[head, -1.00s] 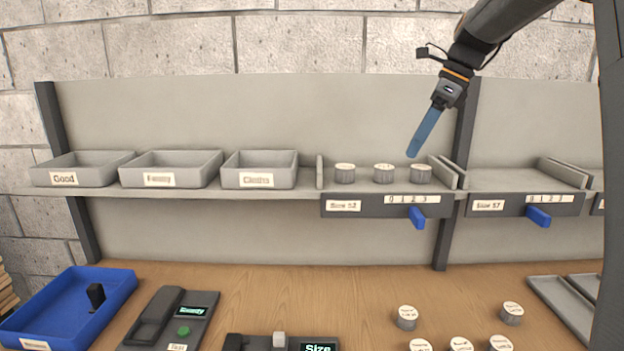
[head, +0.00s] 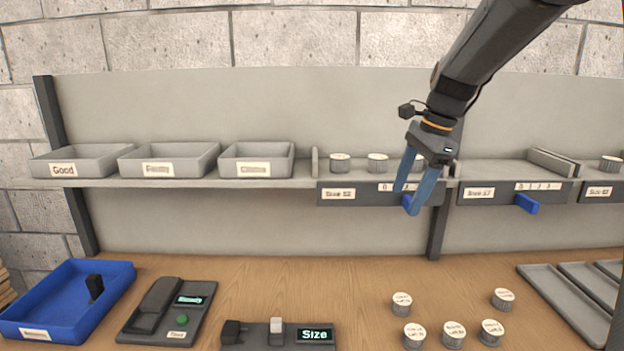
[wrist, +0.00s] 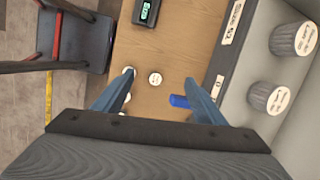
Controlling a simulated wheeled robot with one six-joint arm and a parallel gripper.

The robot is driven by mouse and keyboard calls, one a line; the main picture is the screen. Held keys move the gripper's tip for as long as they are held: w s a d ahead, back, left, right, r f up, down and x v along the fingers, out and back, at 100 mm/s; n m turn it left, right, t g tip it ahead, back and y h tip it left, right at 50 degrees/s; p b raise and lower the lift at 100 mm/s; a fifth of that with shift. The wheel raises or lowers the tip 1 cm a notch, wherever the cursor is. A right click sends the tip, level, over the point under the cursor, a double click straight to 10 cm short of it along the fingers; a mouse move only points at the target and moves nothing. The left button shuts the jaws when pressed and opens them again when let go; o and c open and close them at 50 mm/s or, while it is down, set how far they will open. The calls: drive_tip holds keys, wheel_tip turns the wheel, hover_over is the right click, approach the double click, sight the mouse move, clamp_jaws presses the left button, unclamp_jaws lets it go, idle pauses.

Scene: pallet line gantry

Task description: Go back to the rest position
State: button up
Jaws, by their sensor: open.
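My gripper (head: 416,190) has blue fingers that are apart with nothing between them. In the head view it hangs in front of the shelf, before the right part of the bay labelled Size 52 and its blue lever (head: 408,203). In the wrist view the two fingers (wrist: 152,100) are spread, with the blue lever (wrist: 180,101) near the right one and the wooden bench (wrist: 170,60) below. Two round pucks show in the bay, the left puck (head: 340,162) and the middle puck (head: 377,163).
Grey bins stand on the shelf's left side, with the Good bin (head: 92,165) at the end. The bench holds a blue tray (head: 110,278), a tester (head: 190,322), a Size gauge (head: 255,337), several loose pucks (head: 454,334) and grey trays (head: 545,290). The bench's middle is clear.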

drive_tip(key=s+a+f+n+h+b, duration=0.2)
drive_tip(key=s+f+n+b, duration=0.2)
drive_tip(key=s+f+n, duration=1.2)
drive_tip(key=s+f, duration=0.5)
drive_tip(key=f, duration=0.2)
drive_tip(key=shift+s+a+f+h, duration=0.2)
drive_tip(key=shift+s+h, duration=0.1)
drive_tip(key=shift+s, duration=0.05)
